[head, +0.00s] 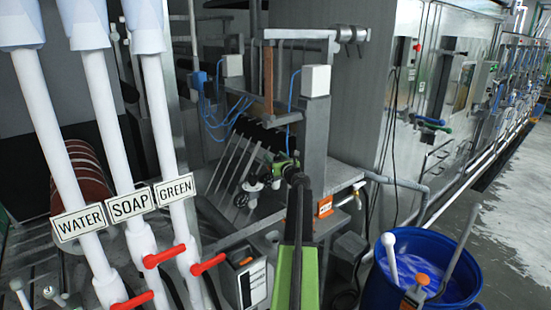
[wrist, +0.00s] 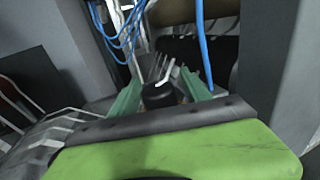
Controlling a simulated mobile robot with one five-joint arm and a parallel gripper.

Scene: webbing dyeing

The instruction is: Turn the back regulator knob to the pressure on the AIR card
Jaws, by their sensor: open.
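My gripper (head: 284,166) reaches away from me toward the machine frame in the head view. In the wrist view its two green fingers (wrist: 161,85) stand apart, open. A black round knob (wrist: 158,97) with a white pointer mark shows between them; I cannot tell whether they touch it. In the head view, two dark round knob-like parts, one nearer (head: 241,200) and one farther (head: 252,187), show left of the gripper. The regulator knob at the gripper is hidden there by my arm. I cannot read any card as the AIR card or any pressure value.
Three white pipes with WATER (head: 83,223), SOAP (head: 129,205) and GREEN (head: 174,189) signs stand at left. A blue barrel (head: 440,262) stands at right. An orange tag (head: 324,206) is on the frame. Blue hoses (wrist: 126,32) hang near the fingers.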

